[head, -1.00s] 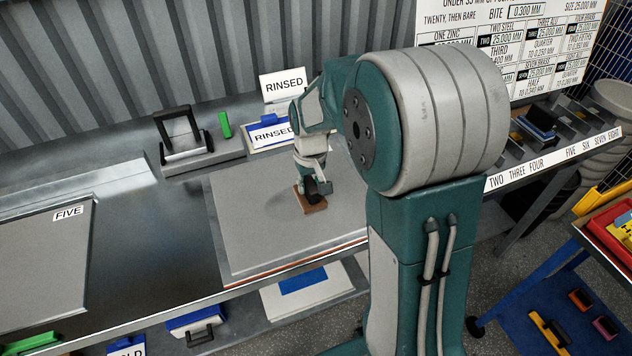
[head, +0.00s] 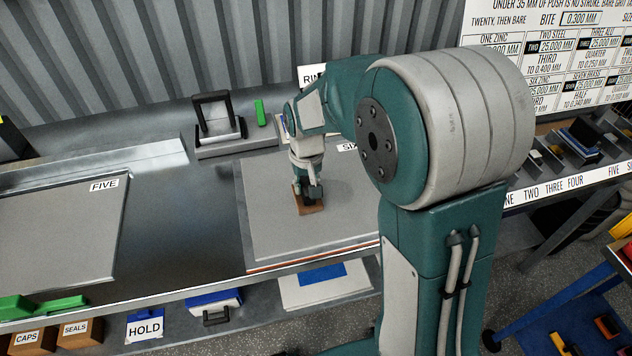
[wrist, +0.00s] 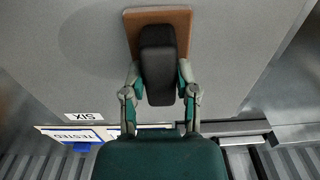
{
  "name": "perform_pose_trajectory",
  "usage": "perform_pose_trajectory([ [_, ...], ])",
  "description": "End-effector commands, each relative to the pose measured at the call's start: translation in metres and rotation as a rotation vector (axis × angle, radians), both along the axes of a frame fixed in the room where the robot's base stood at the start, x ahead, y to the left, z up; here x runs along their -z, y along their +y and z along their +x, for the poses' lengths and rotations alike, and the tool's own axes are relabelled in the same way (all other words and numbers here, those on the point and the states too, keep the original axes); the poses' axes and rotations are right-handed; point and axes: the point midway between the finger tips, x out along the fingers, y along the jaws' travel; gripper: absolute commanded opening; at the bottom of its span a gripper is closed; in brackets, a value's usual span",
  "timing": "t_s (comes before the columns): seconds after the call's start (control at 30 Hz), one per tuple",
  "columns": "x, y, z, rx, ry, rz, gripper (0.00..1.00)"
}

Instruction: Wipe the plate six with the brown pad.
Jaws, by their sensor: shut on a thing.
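Plate six (head: 345,225) is a flat grey plate on the bench in the head view, its SIX label partly hidden by my arm. In the wrist view the plate (wrist: 235,60) fills most of the picture, with the label upside down. The brown pad (head: 311,209) lies on the plate, left of its middle in the head view. My gripper (head: 307,192) is above it, shut on its black handle. In the wrist view my gripper (wrist: 160,82) has a finger on each side of the handle, and the brown pad (wrist: 185,18) shows around it.
Plate FIVE (head: 60,235) lies on the left of the bench. A black-handled block (head: 215,140) and a green piece (head: 260,112) stand behind plate six. A TESTED card (wrist: 75,135) is beyond the plate's back edge. A lower shelf (head: 270,320) holds boxes and a HOLD card.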

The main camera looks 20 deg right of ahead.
Motion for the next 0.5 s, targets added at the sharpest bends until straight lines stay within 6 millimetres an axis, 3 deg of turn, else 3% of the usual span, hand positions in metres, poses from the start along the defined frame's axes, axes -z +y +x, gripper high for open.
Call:
perform_pose_trajectory([
  [0.2, 0.000, 0.015, 0.000, -0.001, 0.000, 0.000, 0.00],
  [0.5, 0.000, 0.016, 0.000, 0.000, 0.000, 0.000, 0.00],
])
